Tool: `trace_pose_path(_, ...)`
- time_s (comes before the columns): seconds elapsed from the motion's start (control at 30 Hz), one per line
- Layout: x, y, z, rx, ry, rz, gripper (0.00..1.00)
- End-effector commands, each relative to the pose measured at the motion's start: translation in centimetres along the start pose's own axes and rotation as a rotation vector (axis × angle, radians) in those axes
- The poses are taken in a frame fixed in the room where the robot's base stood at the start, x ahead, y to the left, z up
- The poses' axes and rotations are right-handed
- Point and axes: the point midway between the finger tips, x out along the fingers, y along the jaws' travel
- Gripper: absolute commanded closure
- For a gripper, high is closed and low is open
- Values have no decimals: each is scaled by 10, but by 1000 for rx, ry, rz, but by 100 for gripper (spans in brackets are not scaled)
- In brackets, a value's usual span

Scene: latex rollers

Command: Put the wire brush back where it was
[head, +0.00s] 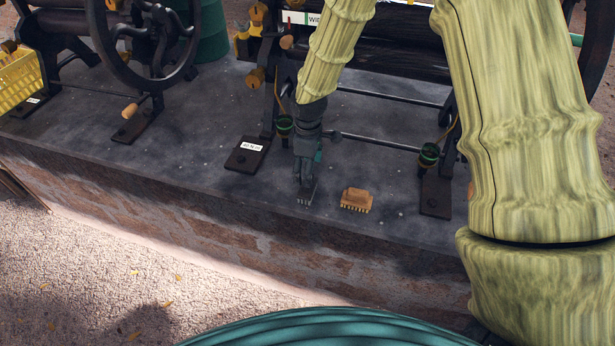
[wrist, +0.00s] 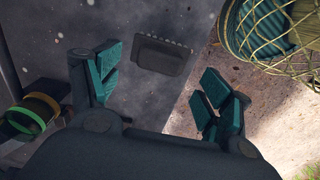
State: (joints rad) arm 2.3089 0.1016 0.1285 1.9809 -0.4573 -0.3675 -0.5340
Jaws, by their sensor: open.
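The wire brush (head: 356,200) has a light brown back and a row of short bristles. It lies on the dark stone ledge, close to the front edge. In the wrist view the brush (wrist: 163,55) looks dark and lies flat beyond my fingertips, with its bristles along the upper side. My gripper (head: 306,193) points down just left of the brush, low over the ledge. In the wrist view my gripper (wrist: 157,82) has its teal fingers spread apart with nothing between them. The brush is apart from the fingers.
The dark stone ledge (head: 200,165) carries roller machines with a handwheel (head: 145,45) and metal feet. A yellow crate (head: 20,80) stands far left. The ledge drops to gravel in front.

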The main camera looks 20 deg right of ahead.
Motion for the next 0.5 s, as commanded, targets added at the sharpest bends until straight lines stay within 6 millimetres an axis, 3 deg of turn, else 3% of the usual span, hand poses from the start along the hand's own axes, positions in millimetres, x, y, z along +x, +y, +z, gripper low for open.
trace_pose_path(0.5,-58,0,0,-1,0,0,21)
